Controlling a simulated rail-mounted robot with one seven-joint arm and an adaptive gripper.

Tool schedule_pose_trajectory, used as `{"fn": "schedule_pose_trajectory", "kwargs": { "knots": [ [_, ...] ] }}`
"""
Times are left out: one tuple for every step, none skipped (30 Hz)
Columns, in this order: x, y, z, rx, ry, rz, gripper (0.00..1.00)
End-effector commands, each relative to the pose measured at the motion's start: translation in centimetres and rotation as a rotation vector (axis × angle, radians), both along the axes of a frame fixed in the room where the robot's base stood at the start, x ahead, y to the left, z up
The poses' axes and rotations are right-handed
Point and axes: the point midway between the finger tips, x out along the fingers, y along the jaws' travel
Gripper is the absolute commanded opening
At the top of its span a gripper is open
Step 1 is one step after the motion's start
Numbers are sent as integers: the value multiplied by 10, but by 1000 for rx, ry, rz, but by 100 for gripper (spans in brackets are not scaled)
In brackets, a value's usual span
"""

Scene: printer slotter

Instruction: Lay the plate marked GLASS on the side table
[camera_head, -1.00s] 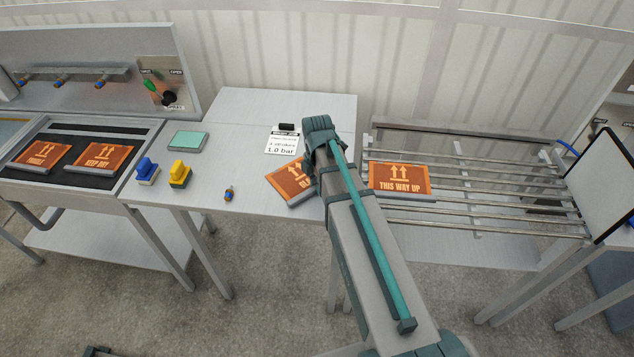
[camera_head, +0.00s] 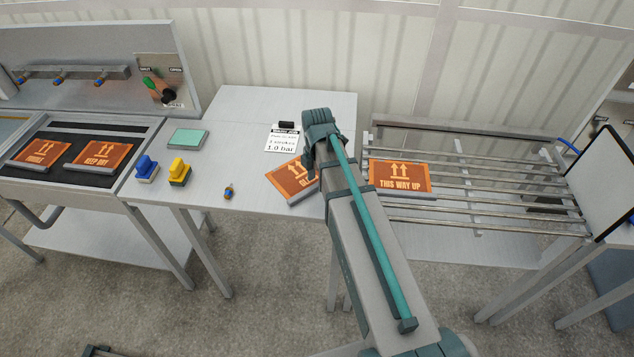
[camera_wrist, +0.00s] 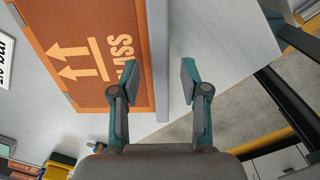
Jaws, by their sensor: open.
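The plate marked GLASS (camera_head: 288,177) is orange with two white arrows and a grey edge. It lies on the white side table (camera_head: 245,195) near its front right part, turned at an angle, and my arm covers its right part in the head view. In the wrist view the plate (camera_wrist: 88,45) fills the upper left, its first letters covered by a finger. My gripper (camera_wrist: 157,88) is open at the plate's grey edge, one finger over the orange face and the other beyond the edge. I see no clear grip. The fingers are hidden in the head view.
A rack of metal rods (camera_head: 480,205) at the right holds the THIS WAY UP plate (camera_head: 400,178). Yellow (camera_head: 180,173) and blue (camera_head: 147,170) stamps, a green pad (camera_head: 188,138), a small nozzle (camera_head: 229,191) and a job card (camera_head: 282,141) stand on the table. The back middle is clear.

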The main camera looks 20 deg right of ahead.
Motion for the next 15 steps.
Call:
{"fn": "schedule_pose_trajectory", "kwargs": {
  "knots": [
    [0,0,5,0,-2,0,45],
    [0,0,9,0,-2,0,45],
    [1,0,15,-1,-4,0,45],
    [1,0,19,0,-3,0,45],
    [1,0,23,0,-2,0,45],
    [1,0,30,0,-4,0,45],
    [0,0,34,0,-3,0,45],
    [1,0,39,0,-3,0,45],
    [1,0,46,0,-4,0,45],
    [1,0,50,0,-2,0,45],
    [1,0,55,0,-3,0,45],
    [1,0,61,0,-3,0,45],
    [1,0,65,0,-2,0,45],
    [1,0,70,0,-3,0,45],
    [1,0,75,0,-3,0,45]
  ]
}}
